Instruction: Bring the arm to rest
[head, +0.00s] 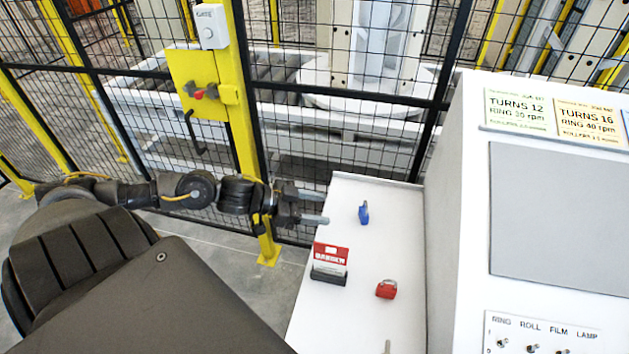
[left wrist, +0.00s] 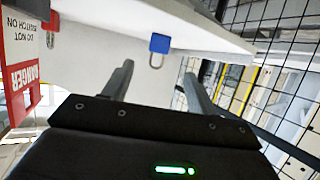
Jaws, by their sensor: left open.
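My left gripper (head: 313,207) reaches in from the left in the head view. Its two fingers are spread apart and empty, near the left edge of the white shelf (head: 340,200). The open fingers also show in the left wrist view (left wrist: 158,80). A blue padlock (head: 363,213) lies on the shelf, to the right of the fingertips and apart from them; it also shows in the left wrist view (left wrist: 159,43). My right gripper is in neither view.
A red and white danger tag holder (head: 330,262) and a red padlock (head: 386,289) are on the shelf nearer me. A control console (head: 540,220) stands at the right. A mesh fence with a yellow post (head: 245,110) and a gate box (head: 211,27) runs behind my left arm.

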